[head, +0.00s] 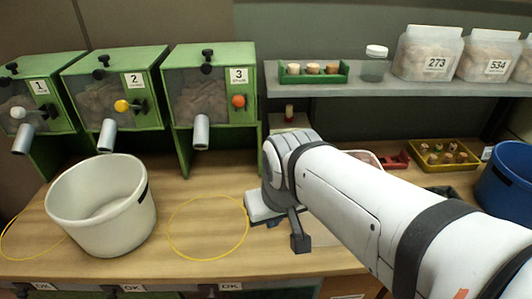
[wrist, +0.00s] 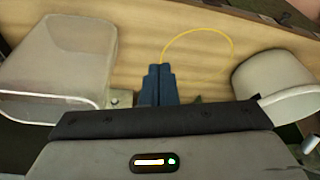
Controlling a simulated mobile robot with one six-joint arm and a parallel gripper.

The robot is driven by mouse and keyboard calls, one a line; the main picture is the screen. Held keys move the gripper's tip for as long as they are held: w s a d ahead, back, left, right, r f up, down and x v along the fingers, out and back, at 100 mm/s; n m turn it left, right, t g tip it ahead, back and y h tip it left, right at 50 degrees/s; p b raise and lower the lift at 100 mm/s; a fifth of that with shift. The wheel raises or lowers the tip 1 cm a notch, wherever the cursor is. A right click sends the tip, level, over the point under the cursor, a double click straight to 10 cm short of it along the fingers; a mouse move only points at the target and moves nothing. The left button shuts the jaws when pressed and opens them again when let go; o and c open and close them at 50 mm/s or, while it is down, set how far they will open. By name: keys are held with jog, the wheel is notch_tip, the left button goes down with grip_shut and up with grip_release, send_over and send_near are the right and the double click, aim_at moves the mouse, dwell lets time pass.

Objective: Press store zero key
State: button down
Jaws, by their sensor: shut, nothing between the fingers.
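My gripper (wrist: 159,70) shows in the wrist view as two dark blue fingers, shut together with nothing between them. They point toward the wooden table beside a yellow ring marking. In the head view my white arm reaches in from the right, and its end is over the middle of the table. The arm hides most of what lies under and behind it. I cannot make out a store zero key in either view. A clear, box-like container (wrist: 62,60) is left of the fingers in the wrist view; I cannot tell what it belongs to.
A white bucket (head: 100,212) stands left of my arm and also shows at right in the wrist view (wrist: 272,80). A yellow ring (head: 207,255) on the table is empty. Green dispensers (head: 210,95) stand behind; a shelf (head: 400,88) and blue bucket (head: 507,178) are right.

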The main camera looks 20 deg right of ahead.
jog(key=w+a+f+m+t+b, duration=0.15)
jog(key=w+m+t+b, duration=0.25)
jog(key=w+b, duration=0.45)
jog(key=w+f+m+t+b, duration=0.3)
jog(key=w+t+b, duration=0.1)
jog(key=w+b, duration=0.4)
jog(key=w+a+f+m+t+b, duration=0.15)
jog(key=w+m+t+b, duration=0.25)
jog(key=w+b, duration=0.45)
jog(key=d+f+m+g+h+b, duration=0.2)
jog(key=d+f+m+h+b, duration=0.1)
jog(key=f+m+h+b, duration=0.2)
jog(key=w+d+f+m+g+h+b, duration=0.1)
jog(key=d+f+m+g+h+b, duration=0.1)
jog(key=d+f+m+h+b, duration=0.2)
jog(key=w+d+f+m+g+h+b, duration=0.1)
jog(key=d+f+m+g+h+b, duration=0.1)
jog(key=d+f+m+h+b, duration=0.2)
jog(key=shift+w+d+f+m+h+b, duration=0.15)
jog(key=shift+f+m+h+b, duration=0.45)
jog(key=shift+f+m+b, duration=0.6)
jog(key=shift+w+d+f+m+h+b, duration=0.1)
jog(key=shift+f+m+h+b, duration=0.6)
jog(key=shift+m+b, duration=0.85)
jog(key=shift+s+d+f+m+g, duration=0.1)
jog(key=shift+s+f+m+g, duration=0.1)
jog(key=shift+s+m+g, duration=0.15)
jog(key=shift+w+d, duration=0.1)
jog(key=shift+d, duration=0.05)
